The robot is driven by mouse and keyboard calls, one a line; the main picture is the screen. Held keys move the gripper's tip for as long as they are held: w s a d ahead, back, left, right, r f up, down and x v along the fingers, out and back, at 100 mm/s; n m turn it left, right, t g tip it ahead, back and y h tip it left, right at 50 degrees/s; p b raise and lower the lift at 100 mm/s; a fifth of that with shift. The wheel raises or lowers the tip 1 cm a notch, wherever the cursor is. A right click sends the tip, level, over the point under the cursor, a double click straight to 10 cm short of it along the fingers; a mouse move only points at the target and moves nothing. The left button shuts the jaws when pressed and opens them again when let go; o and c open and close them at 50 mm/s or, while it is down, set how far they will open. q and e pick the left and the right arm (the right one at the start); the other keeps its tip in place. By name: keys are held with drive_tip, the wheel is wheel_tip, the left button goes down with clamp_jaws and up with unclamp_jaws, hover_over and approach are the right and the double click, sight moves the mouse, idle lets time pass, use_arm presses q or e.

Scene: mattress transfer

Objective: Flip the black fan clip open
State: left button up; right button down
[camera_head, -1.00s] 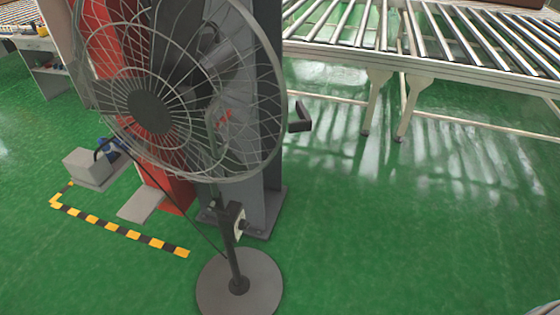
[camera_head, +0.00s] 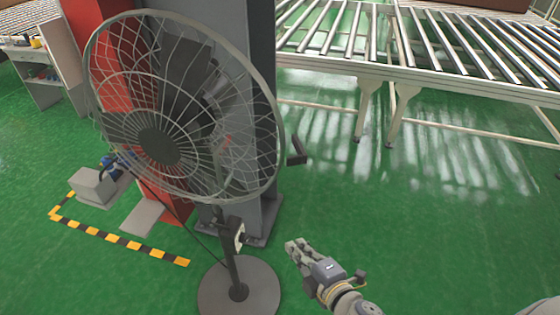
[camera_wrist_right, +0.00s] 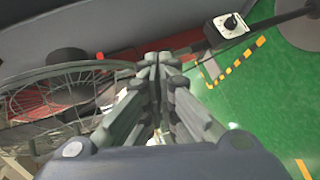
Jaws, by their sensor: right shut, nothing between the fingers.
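The standing fan (camera_head: 160,147) with its wire cage faces me at left of centre in the head view. A small black angled piece (camera_head: 297,151) shows just right of the cage; I cannot tell whether it is the fan clip. A white control box (camera_head: 239,236) sits on the black pole, and it also shows with a black knob in the right wrist view (camera_wrist_right: 228,27). My right gripper (camera_head: 292,246) is shut and empty, right of the pole and apart from it. Its closed fingers (camera_wrist_right: 153,62) show in the wrist view. My left gripper is out of view.
The fan's round base (camera_head: 262,292) stands on the green floor. A grey column (camera_head: 259,60) and a red panel (camera_head: 100,40) stand behind the fan. A roller conveyor (camera_head: 440,85) runs across the back right.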

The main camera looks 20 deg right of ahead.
drive_tip(key=s+a+r+n+t+y+p, duration=0.1)
drive_tip(key=s+a+r+n+t, duration=0.1)
drive_tip(key=r, duration=0.8)
drive_tip(key=s+a+r+n+t+y+p, duration=0.1)
drive_tip(key=a+r, duration=0.1)
drive_tip(key=r, duration=0.9)
drive_tip(key=x, duration=0.3)
drive_tip(key=b+x, duration=0.1)
drive_tip(key=x, duration=0.2)
drive_tip(key=b+x, duration=0.1)
drive_tip(key=x, duration=0.2)
drive_tip(key=shift+w+a+r, duration=0.15)
drive_tip(key=shift+w+r, duration=0.1)
drive_tip(key=shift+r, duration=0.05)
drive_tip(key=d, duration=0.2)
drive_tip(key=shift+w+d+f+p, duration=0.1)
drive_tip(key=shift+d+f+p, duration=0.15)
drive_tip(key=shift+d+p, duration=0.1)
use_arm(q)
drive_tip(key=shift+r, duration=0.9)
use_arm(e)
drive_tip(key=shift+d, duration=0.6)
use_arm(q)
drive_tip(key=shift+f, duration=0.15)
use_arm(e)
drive_tip(key=shift+d+n+y, duration=0.1)
drive_tip(key=shift+n+y, duration=0.2)
